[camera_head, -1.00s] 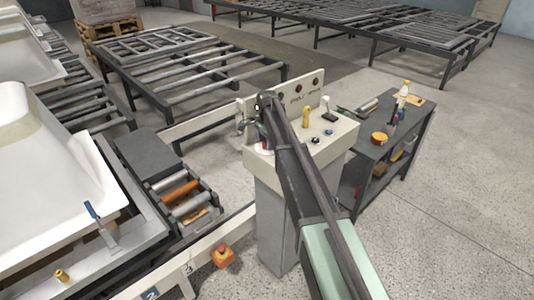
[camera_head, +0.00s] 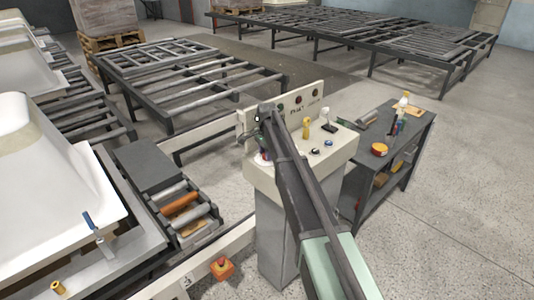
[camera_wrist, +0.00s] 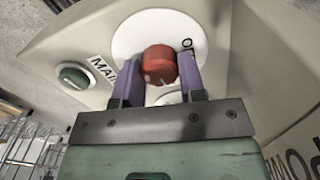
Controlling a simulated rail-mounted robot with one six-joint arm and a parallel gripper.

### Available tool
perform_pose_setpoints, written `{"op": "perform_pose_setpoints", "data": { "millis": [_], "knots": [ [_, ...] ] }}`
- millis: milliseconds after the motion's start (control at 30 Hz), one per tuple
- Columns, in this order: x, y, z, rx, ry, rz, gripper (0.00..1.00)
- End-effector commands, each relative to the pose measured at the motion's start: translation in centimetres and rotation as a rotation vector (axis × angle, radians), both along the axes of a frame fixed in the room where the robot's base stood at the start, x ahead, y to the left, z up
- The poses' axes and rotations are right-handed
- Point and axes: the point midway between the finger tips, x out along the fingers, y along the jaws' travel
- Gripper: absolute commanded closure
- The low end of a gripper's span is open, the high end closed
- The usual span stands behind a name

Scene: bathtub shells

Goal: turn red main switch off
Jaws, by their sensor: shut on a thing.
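The red main switch (camera_wrist: 160,64) is a round red knob on a white disc (camera_wrist: 125,40) in the wrist view. "MAIN" and part of an "O" label show beside it. My gripper (camera_wrist: 158,80) has its two purple fingers on either side of the knob, shut on it. In the head view my gripper (camera_head: 264,145) is at the left end of the console (camera_head: 300,170), and my arm hides most of the switch there.
A green button (camera_wrist: 74,76) sits left of the switch. A yellow lever (camera_head: 306,128) and a black-based joystick (camera_head: 328,124) stand on the console top. A grey tool cart (camera_head: 400,140) stands right.

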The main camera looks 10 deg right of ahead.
Motion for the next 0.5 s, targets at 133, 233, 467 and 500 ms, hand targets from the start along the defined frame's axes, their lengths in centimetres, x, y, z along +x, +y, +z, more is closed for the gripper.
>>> {"op": "perform_pose_setpoints", "data": {
  "millis": [133, 233, 467, 500],
  "knots": [
    [0.0, 0.01, -0.01, 0.0, 0.0, 0.077, 0.86],
    [0.01, 0.01, -0.01, 0.0, 0.0, 0.15, 0.86],
    [0.02, 0.03, -0.01, 0.0, 0.0, 0.36, 0.86],
    [0.02, 0.03, -0.01, 0.0, 0.0, 0.397, 0.86]
  ]
}}
